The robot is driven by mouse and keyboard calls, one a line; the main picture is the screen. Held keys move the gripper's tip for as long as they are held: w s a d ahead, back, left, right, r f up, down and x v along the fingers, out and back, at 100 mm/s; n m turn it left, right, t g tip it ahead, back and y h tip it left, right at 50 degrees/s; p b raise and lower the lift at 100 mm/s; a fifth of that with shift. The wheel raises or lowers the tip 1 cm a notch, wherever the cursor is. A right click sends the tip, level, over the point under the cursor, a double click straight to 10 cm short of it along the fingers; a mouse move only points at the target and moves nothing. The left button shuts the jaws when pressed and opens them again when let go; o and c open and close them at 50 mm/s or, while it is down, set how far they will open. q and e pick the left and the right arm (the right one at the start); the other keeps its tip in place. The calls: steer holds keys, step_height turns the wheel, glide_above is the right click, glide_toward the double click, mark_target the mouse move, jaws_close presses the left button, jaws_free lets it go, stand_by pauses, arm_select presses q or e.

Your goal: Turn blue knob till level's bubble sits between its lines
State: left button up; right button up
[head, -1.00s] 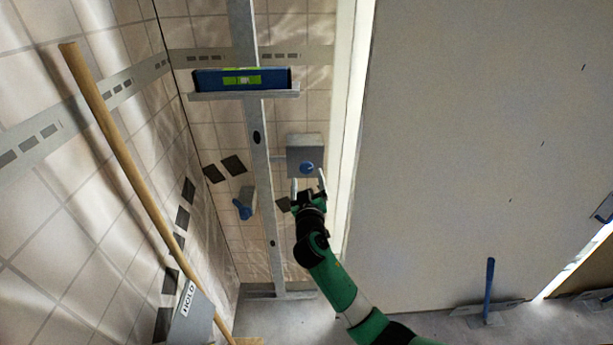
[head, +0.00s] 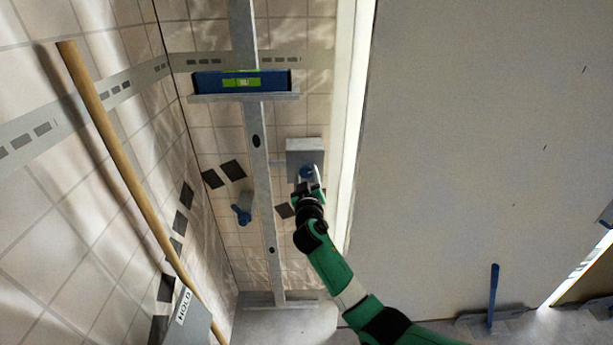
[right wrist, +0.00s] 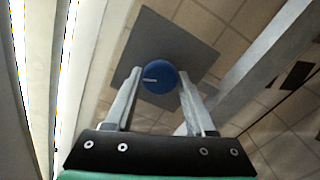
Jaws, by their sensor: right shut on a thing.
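The blue knob (head: 306,171) sits on a grey box (head: 304,150) on the tiled wall. In the right wrist view the round blue knob (right wrist: 159,77) has a small white mark on its face, pointing left. My right gripper (head: 309,178) is shut on the knob, with one finger on each side in the right wrist view (right wrist: 160,95). The blue level (head: 215,82) with a green vial (head: 241,82) rests on a ledge on the metal post. The bubble looks near the vial's middle, but it is too small to place against the lines. My left gripper is out of view.
A metal post (head: 262,190) stands left of the box. A second blue handle (head: 242,213) sits left of the post. A wooden pole (head: 120,150) leans at the left, near a HOLD sign (head: 186,308). A large grey panel (head: 470,150) fills the right.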

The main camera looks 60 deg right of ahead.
jaws_close()
steer(key=n+p, duration=0.1)
steer(key=n, duration=0.1)
steer(key=shift+r+n, duration=0.1)
steer(key=shift+n, duration=1.5)
steer(key=o, duration=1.2)
jaws_free()
steer(key=shift+o, duration=0.2)
